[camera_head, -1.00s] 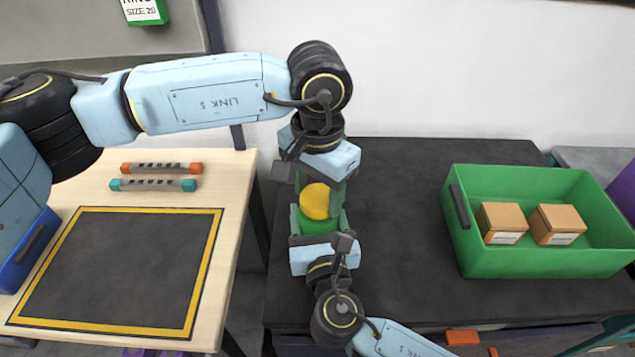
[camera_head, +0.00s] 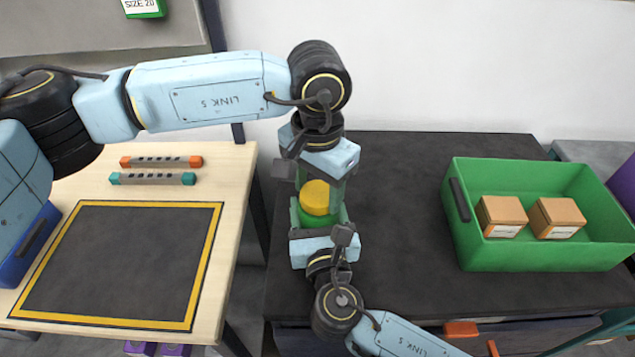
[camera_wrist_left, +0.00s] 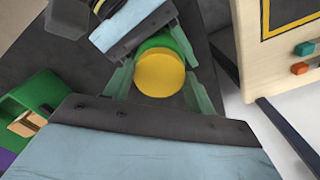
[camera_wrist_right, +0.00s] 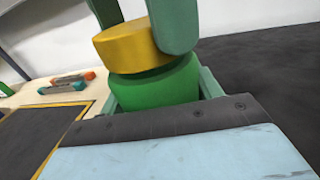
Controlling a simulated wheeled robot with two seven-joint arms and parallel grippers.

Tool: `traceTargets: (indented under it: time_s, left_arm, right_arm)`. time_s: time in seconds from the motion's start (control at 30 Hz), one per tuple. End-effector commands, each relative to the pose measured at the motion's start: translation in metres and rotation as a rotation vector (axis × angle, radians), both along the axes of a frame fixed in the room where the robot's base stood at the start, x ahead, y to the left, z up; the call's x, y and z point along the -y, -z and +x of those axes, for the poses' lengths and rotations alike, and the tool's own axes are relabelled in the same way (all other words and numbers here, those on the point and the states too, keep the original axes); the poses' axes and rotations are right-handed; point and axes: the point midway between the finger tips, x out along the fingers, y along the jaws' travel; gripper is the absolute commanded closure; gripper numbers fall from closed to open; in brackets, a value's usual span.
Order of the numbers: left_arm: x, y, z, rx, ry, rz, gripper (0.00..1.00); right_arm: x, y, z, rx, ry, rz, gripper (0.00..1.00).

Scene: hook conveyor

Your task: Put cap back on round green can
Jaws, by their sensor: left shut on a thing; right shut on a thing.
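The round yellow cap (camera_head: 315,197) is between the fingers of my left gripper (camera_head: 318,186), which comes down from above and is shut on it. It also shows in the left wrist view (camera_wrist_left: 160,75). The round green can (camera_head: 315,221) stands directly below the cap, and my right gripper (camera_head: 321,216) is shut around its sides. In the right wrist view the cap (camera_wrist_right: 130,47) sits at the top of the can (camera_wrist_right: 155,88), looking slightly tilted. A dark line shows between them; I cannot tell whether the cap is seated.
The dark table (camera_head: 410,260) is clear around the grippers. A green crate (camera_head: 530,260) with two cardboard boxes stands to the right. On the left, a light wooden table (camera_head: 235,190) holds a yellow-bordered dark mat (camera_head: 120,265) and two bars with orange and teal ends.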

Motion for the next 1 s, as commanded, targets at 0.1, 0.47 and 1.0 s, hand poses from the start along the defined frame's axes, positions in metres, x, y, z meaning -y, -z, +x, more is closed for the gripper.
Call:
traceTargets:
  time_s: [0.1, 0.47, 1.0]
  left_arm:
    - [0.0001, 0.0028, -0.0001, 0.000, 0.000, 0.000, 0.66]
    - [-0.0005, 0.0024, 0.0005, -0.001, 0.264, 0.000, 0.66]
    - [-0.0005, 0.0023, 0.0005, -0.001, 0.284, 0.000, 0.23]
  right_arm:
    - [0.0000, 0.0005, -0.0002, -0.001, 0.000, -0.001, 0.77]
    - [0.0000, 0.0006, -0.0002, -0.001, 0.000, -0.001, 1.00]
    - [0.0000, 0.0006, -0.0002, -0.001, 0.000, -0.001, 1.00]
